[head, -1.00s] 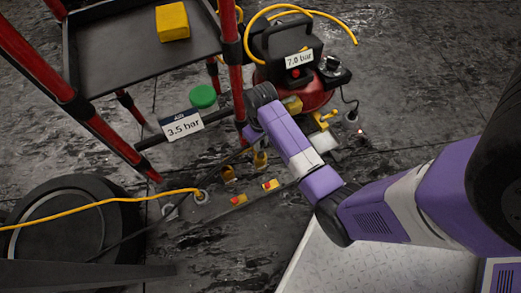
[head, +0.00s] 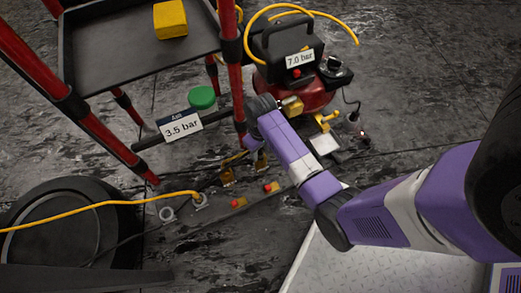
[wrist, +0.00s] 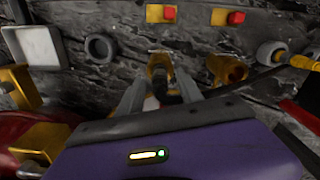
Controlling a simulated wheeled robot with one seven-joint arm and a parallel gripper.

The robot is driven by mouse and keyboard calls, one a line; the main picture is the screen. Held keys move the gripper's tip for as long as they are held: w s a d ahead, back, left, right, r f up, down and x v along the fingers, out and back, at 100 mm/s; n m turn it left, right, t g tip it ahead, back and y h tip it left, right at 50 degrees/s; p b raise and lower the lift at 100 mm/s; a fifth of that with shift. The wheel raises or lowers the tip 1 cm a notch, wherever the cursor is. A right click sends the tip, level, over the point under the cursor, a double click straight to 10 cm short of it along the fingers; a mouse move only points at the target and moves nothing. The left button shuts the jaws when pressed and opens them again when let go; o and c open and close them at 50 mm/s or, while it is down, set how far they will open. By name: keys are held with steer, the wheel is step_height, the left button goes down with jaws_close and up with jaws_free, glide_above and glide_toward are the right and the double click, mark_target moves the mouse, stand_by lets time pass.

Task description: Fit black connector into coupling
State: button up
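The black connector (wrist: 160,88) is between the two fingers of my gripper (wrist: 161,80) in the wrist view. The fingers look closed on its sides. Its front end meets a brass coupling (wrist: 158,62) straight ahead; how deep it sits inside is hard to tell. A second brass coupling (wrist: 228,68) stands to the right, apart from my gripper. In the head view my gripper (head: 251,146) is low over the couplings, partly hidden by my wrist. The left coupling (head: 227,176) shows beside it.
Red-topped yellow blocks (wrist: 161,13) lie beyond the couplings. A grey ring (wrist: 101,47) and a shallow tray (wrist: 33,46) are to the left. A yellow hose (head: 110,204), a red-legged cart (head: 105,138) and a compressor (head: 292,87) stand close around.

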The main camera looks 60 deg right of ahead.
step_height(320, 180, up, 12)
steer(key=p, duration=0.6)
steer(key=shift+r, duration=0.15)
steer(key=s+a+n+t+h, duration=0.2)
steer(key=s+a+n+t, duration=0.1)
steer(key=s+a+t, duration=0.55)
steer(key=s+a+r+t, duration=0.2)
steer(key=s+a+r, duration=0.1)
steer(key=r, duration=0.5)
steer(key=s+a+r+t+y, duration=0.1)
steer(key=s+a+r+t, duration=0.1)
steer(key=r, duration=0.6)
steer(key=s+a+r+t+y, duration=0.1)
steer(key=s+a+r+t, duration=0.1)
steer(key=s+a+r, duration=0.3)
step_height(320, 180, up, 4)
steer(key=shift+a+r+n, duration=0.1)
steer(key=shift+a+n, duration=0.05)
steer(key=shift+n, duration=0.25)
